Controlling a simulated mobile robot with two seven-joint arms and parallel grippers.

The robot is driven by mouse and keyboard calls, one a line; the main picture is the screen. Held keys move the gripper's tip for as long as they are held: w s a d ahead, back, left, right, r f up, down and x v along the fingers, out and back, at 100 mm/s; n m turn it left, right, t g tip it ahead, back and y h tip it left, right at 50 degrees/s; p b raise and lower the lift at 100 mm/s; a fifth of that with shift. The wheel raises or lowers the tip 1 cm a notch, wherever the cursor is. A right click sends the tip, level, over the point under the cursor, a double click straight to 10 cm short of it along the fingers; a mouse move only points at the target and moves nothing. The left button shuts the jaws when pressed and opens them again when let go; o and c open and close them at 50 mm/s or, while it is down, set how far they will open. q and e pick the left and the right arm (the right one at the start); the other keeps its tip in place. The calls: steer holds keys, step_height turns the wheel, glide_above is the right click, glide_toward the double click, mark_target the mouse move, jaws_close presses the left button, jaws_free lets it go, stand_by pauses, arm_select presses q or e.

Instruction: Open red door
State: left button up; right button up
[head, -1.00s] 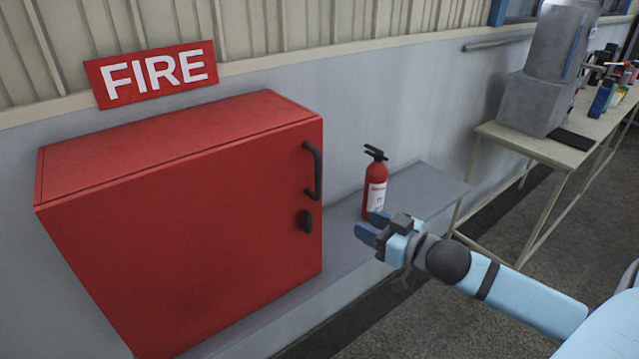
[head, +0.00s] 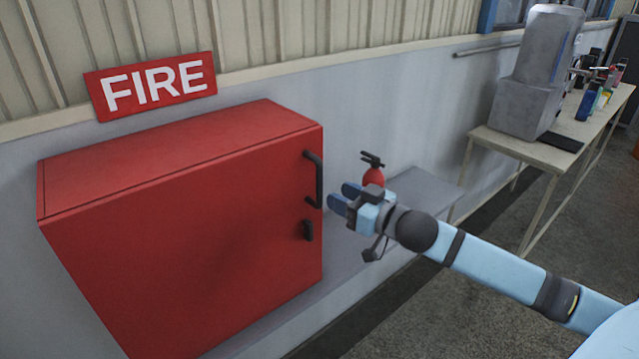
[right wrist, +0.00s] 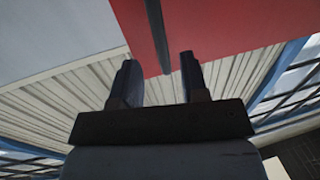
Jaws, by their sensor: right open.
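The red door (head: 210,255) is the front of a red wall cabinet and looks shut. A black vertical handle (head: 314,180) sits near its right edge, with a small black latch (head: 308,230) below it. My right gripper (head: 341,198) is open and empty, just right of the handle, its blue fingers pointing at it. In the right wrist view the red door (right wrist: 215,25) fills the top, and the dark handle (right wrist: 157,30) shows ahead of the gap between the two fingers (right wrist: 158,75). The handle looks apart from the fingers. My left gripper is out of view.
A red fire extinguisher (head: 373,176) stands on a grey ledge (head: 425,188) behind my right gripper, partly hidden. A FIRE sign (head: 150,86) is above the cabinet. A table (head: 525,150) with a grey machine (head: 540,80) stands at the right. The floor (head: 460,300) in front is clear.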

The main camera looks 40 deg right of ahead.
mark_target(319, 202)
steer(key=p+x, duration=0.1)
steer(key=x, duration=0.5)
steer(key=shift+w, duration=0.2)
jaws_close()
